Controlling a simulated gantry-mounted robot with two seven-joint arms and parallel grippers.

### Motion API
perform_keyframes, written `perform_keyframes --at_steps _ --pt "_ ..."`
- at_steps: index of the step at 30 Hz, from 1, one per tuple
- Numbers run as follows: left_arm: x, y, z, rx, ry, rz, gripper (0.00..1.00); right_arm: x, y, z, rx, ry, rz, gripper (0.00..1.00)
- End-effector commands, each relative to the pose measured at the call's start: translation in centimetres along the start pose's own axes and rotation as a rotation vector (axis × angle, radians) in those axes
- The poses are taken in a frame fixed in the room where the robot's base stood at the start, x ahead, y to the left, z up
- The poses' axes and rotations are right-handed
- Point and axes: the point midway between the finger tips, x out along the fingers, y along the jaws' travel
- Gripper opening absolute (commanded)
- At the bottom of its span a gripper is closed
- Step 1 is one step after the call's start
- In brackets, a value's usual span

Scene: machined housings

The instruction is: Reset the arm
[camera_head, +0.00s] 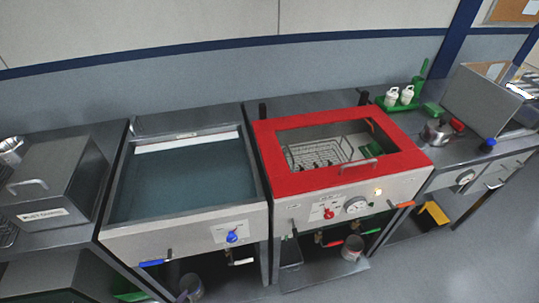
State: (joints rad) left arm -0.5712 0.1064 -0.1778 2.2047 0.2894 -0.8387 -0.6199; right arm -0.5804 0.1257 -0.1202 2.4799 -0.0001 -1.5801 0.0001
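No gripper and no part of either arm shows in the head view. The task names no object besides the arm. In the middle stands a machine with a red top frame (261,143). A wire basket (318,153) sits inside its opening, with small dark parts in it that are too small to make out. A handle lies across the front of the red frame. To the left is an open basin (180,178) of bluish liquid with a blue knob (232,237) on its front.
A grey lidded box (62,180) stands at the far left. White bottles (391,96) stand in a green tray on the right counter, near a metal pot (437,131). A can (352,247) sits on the lower shelf. The floor (430,265) at the lower right is clear.

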Motion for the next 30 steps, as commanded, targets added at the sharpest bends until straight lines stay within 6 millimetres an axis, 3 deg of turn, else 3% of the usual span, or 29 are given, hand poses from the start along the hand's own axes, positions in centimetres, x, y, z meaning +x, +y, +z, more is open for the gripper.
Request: perform_keyframes --at_steps 1,6,9,13,15,23,30 --pt "-1.8 -0.2 -0.7 -0.039 -0.022 0.047 0.68 0.0 0.0 0.0 0.001 0.0 -0.001 0.43" --pt "-6.6 0.0 -1.5 -0.157 -0.15 0.162 0.68 0.0 -0.1 0.0 0.003 0.001 -0.002 0.43" --pt "-8.7 0.9 -0.8 -0.221 -0.257 0.207 0.68 0.0 -0.1 0.0 0.005 0.001 -0.004 0.43" --pt "-9.9 2.2 1.8 -0.375 -0.434 0.22 0.68 0.0 -0.2 -0.1 0.008 0.001 -0.006 0.43" --pt "-12.1 0.9 -0.3 -0.366 -0.423 0.22 0.68 -2.7 -0.1 -0.8 0.009 -0.008 -0.007 0.43" --pt "-17.2 -1.9 -4.5 -0.365 -0.422 0.221 0.68 -10.0 0.2 -3.3 0.009 0.004 -0.007 0.43" --pt "-23.1 -5.2 -9.4 -0.365 -0.422 0.221 0.68 -18.0 0.6 -5.8 0.006 0.003 -0.005 0.43"
